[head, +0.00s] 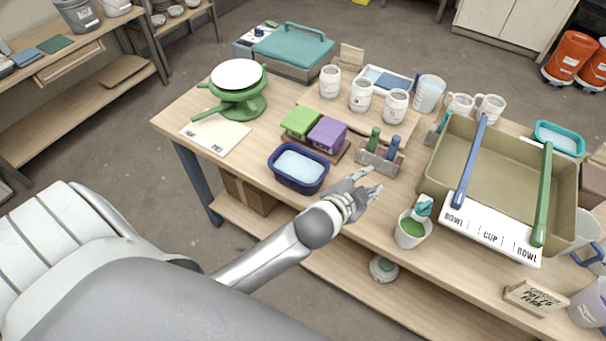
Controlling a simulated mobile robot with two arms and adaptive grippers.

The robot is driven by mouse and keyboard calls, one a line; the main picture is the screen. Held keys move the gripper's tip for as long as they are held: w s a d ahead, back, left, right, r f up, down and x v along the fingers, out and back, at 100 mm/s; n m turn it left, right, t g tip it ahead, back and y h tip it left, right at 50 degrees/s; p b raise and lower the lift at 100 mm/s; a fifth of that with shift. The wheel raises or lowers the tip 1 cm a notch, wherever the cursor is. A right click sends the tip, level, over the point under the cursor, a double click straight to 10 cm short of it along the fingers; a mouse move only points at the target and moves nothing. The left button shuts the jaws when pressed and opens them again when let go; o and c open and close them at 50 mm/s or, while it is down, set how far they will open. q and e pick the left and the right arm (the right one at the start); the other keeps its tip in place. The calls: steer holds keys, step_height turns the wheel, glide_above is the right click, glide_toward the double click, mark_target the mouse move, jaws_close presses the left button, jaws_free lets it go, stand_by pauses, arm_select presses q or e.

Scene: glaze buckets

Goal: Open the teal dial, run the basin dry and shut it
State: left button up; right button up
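The large olive-tan basin (476,163) stands at the right of the table. Its inside looks plain, and I cannot tell whether liquid lies in it. A small teal piece that looks like the dial (423,206) shows near its front left corner, just above a white cup (409,240) with green inside. I cannot tell how the dial is turned. My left gripper (375,179) is left of the dial and cup, above the table's front edge. Its fingers are apart, with nothing between them. My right gripper is out of view.
A blue handle (470,165) and a green handle (543,195) cross the basin, behind a BOWL CUP BOWL sign (489,235). A navy tub (297,183), a tool rack (380,159) and several white mugs (361,95) stand nearby.

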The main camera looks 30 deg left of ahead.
arm_select(q)
steer(key=s+a+f+n+g, duration=0.2)
steer(key=s+a+f+g, duration=0.1)
steer(key=s+f, duration=0.5)
steer(key=s+a+f+n+g+y, duration=0.1)
steer(key=s+a+f+n+g, duration=0.1)
steer(key=s+f+g, duration=0.3)
steer(key=s+a+f, duration=0.1)
steer(key=s+f, duration=0.3)
steer(key=f, duration=0.5)
steer(key=shift+s+n, duration=0.15)
steer(key=shift+n, duration=0.25)
